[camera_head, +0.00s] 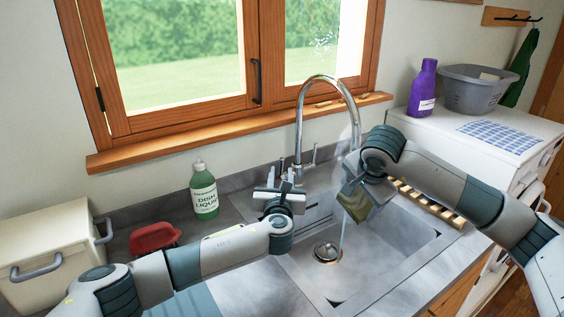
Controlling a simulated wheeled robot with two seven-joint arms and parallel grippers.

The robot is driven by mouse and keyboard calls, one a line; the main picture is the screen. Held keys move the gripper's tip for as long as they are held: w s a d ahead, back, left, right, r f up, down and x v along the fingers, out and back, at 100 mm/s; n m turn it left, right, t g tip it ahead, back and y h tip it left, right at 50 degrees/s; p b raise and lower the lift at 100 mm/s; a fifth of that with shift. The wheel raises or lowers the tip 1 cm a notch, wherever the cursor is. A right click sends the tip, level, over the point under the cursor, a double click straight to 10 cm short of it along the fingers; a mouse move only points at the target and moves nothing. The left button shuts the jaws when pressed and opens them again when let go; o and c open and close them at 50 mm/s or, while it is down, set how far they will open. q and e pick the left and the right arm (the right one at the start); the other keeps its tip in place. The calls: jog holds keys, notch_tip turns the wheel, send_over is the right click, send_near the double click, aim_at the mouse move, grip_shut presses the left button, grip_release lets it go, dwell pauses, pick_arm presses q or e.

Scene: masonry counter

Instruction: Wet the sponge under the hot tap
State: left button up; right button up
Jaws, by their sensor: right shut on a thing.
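The sponge (356,203), an olive-yellow block, is in my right gripper (360,186), which is shut on it above the sink basin. A thin stream of water runs from the curved chrome tap (299,120) past the sponge into the basin, and the sponge appears to be at the stream. My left gripper (280,181) is at the back left edge of the sink, near the base of the tap. Its fingers point toward the back; whether they are open or shut is unclear. A chrome lever (313,157) stands beside the spout. Hot or cold markings are not readable.
The grey sink (385,245) has a round drain (327,252). A green dish liquid bottle (204,193), a red object (154,237) and a cream box (50,250) stand left. A wooden rack (430,203) lies right of the sink. A purple bottle (423,90) and grey tub (470,92) stand behind right.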

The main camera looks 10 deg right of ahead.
aim_at(282, 162)
pick_arm(q)
jog(key=shift+x, duration=4.05)
grip_shut()
